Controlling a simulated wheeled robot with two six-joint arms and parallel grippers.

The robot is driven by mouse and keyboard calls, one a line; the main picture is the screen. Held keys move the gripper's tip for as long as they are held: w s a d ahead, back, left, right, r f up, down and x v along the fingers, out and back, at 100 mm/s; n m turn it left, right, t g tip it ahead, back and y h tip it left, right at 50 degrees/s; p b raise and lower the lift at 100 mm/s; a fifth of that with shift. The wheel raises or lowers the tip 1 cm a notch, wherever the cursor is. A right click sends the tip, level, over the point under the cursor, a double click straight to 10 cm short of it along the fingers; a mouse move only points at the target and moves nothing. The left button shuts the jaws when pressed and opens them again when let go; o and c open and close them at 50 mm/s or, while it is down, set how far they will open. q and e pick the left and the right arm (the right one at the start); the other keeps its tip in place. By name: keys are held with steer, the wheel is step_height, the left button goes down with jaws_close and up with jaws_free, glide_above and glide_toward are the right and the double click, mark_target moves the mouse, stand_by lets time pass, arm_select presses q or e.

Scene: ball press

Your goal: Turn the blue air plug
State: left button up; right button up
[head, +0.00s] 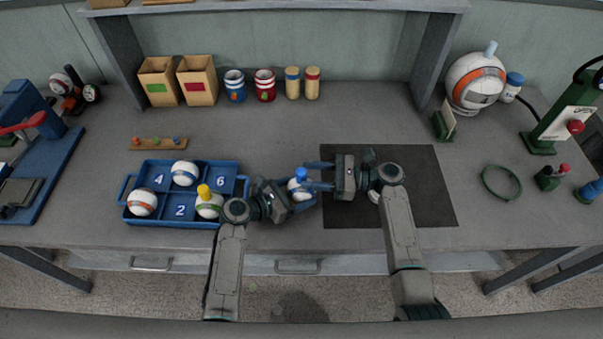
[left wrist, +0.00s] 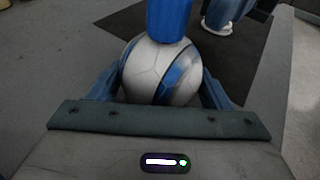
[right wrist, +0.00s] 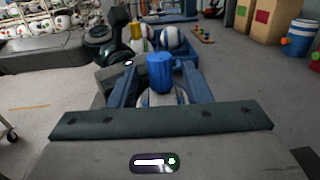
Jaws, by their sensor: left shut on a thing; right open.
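A white ball with blue patches (head: 299,193) is held just left of the dark mat. A blue air plug (head: 301,173) stands upright on its top. My left gripper (left wrist: 160,88) is shut on the ball, with one finger on each side of it. My right gripper (head: 316,175) comes from the right and is open. In the right wrist view the blue plug (right wrist: 160,72) stands between its two fingers, with a gap on each side. The ball's lower part is hidden in both wrist views.
A blue divided tray (head: 181,223) at left holds several balls, one with a yellow plug (head: 204,191). A green ring (head: 501,196) lies at right.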

mark_target(302, 175)
steer(key=shift+w+a, duration=0.1)
steer(key=shift+a, duration=1.4)
steer(key=shift+c, duration=0.2)
steer(key=c, duration=0.9)
steer(key=shift+m+t, duration=0.4)
steer(key=shift+t, duration=0.3)
steer(key=m+t, duration=0.1)
steer(key=t, duration=0.1)
steer(key=shift+m+t+h, duration=0.3)
steer(key=shift+m+h, duration=0.1)
steer(key=shift+m+t+h, duration=1.1)
steer(key=shift+m+t, duration=0.5)
steer(key=shift+t, duration=1)
